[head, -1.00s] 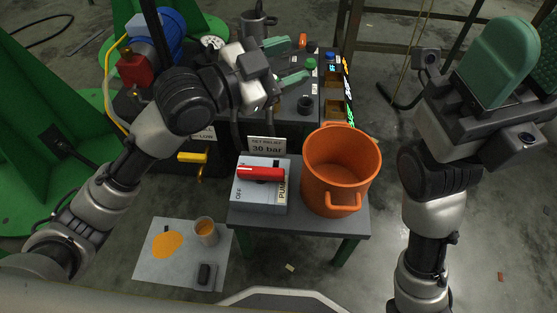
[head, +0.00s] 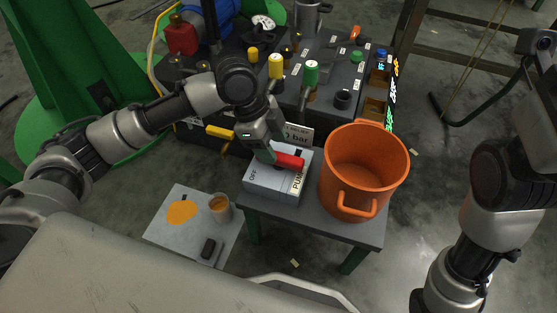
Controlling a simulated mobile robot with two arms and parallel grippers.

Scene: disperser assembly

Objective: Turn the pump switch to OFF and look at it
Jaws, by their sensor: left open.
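The pump switch is a light grey box (head: 265,188) on the small dark table, with a red handle (head: 292,161) on top. The OFF mark (head: 253,176) is at its left front and a PUMP label (head: 298,184) runs along the right edge. The visible red part points to the right across the far half of the box. My left gripper (head: 267,149) is open over the far left of the box, at the handle's left part, and hides it. I cannot tell whether its fingers touch the handle. My right arm (head: 500,185) is at the right; its fingertips are out of view.
An orange pot (head: 365,170) stands just right of the switch on the same table (head: 335,229). Behind is a dark console (head: 325,65) with valves and a "30 bar" sign, partly hidden. A mat (head: 168,229) with a cup (head: 220,208) lies on the floor at left.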

